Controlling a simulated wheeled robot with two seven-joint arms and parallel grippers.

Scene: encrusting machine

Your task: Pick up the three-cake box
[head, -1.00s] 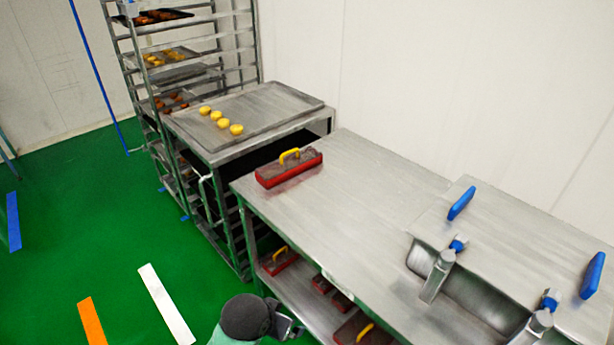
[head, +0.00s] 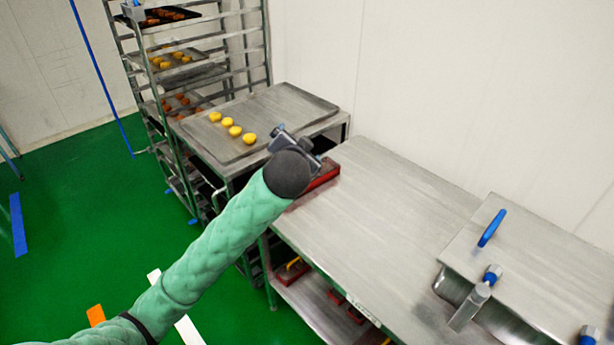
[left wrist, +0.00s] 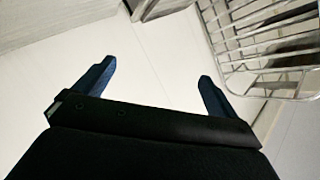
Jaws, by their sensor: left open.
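A red box (head: 326,177) sits on the left end of the steel table. My left arm and gripper hide most of it, including its yellow handle. I cannot make out cakes in it or tell if it is the three-cake box. My left gripper (head: 291,136) is in front of and above this box in the head view, empty. In the left wrist view its two dark fingers (left wrist: 157,72) stand wide apart with only pale wall between them. My right gripper is not in view.
Several yellow cakes lie on a tray (head: 290,104) on the stand left of the steel table (head: 385,215). A tall rack (head: 262,48) holds more trays. More red boxes (head: 291,270) are on the lower shelf. A steel machine with blue handles (head: 491,228) stands at right.

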